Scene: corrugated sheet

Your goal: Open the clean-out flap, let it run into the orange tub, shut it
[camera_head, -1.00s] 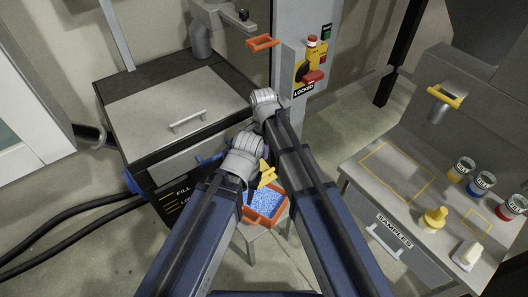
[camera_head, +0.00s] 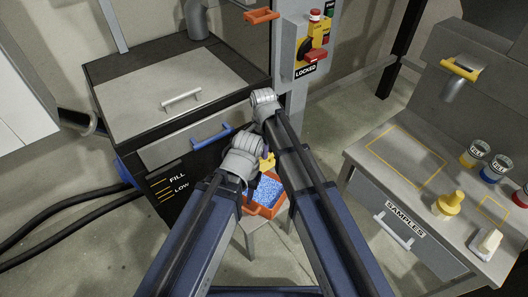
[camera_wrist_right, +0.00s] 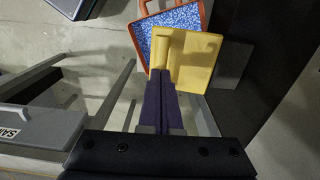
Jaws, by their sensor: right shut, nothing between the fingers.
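The orange tub (camera_head: 284,204) stands on a small stool below the machine and holds blue granules (camera_head: 267,189). The yellow flap (camera_head: 267,163) shows in part just above the tub, beside my arms. In the right wrist view the flap (camera_wrist_right: 202,62) overlaps the tub (camera_wrist_right: 136,30), and blue granules show beside it. My right gripper (camera_wrist_right: 166,78) is shut and empty, its fingertips at the flap's edge. I cannot tell whether they touch it. My left arm comes in from the left, and its fingers are hidden. I cannot tell whether granules are flowing.
The dark machine (camera_head: 148,156) with a blue handle (camera_head: 212,137) stands left of the tub. A post with a red-and-yellow switch labelled LOCKED (camera_head: 308,52) rises behind. The samples cabinet (camera_head: 362,206), with bottles on top, stands right. Hoses lie on the floor at left.

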